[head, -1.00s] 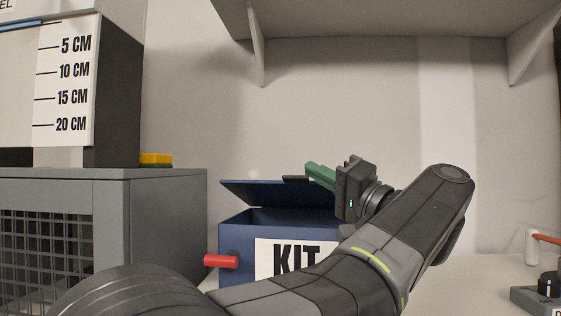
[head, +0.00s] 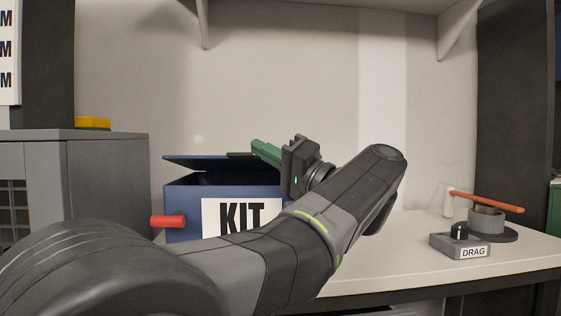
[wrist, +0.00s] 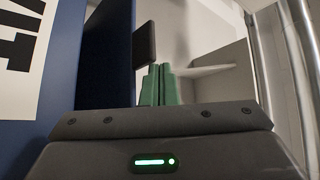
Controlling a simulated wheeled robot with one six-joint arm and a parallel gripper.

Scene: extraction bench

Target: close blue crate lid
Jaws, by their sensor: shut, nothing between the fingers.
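The blue crate (head: 181,205) with a white KIT label (head: 235,219) stands on the bench. Its blue lid (head: 200,161) is partly open, tilted up toward me above the rim. A dark tab (head: 240,155) sits at the lid's front edge. My gripper (head: 256,146) has its green fingers shut and empty, over the lid's front edge near the tab. In the wrist view, the fingers (wrist: 160,85) point toward the lid (wrist: 103,60) and the dark tab (wrist: 145,46). I cannot tell whether they touch. My arm hides the crate's right side.
A grey cabinet (head: 105,180) with a yellow item (head: 93,122) on top stands left of the crate. A red handle (head: 167,221) sticks out at the crate's left front. A DRAG box (head: 460,245) and an orange bar (head: 487,202) are at the right. The bench between is clear.

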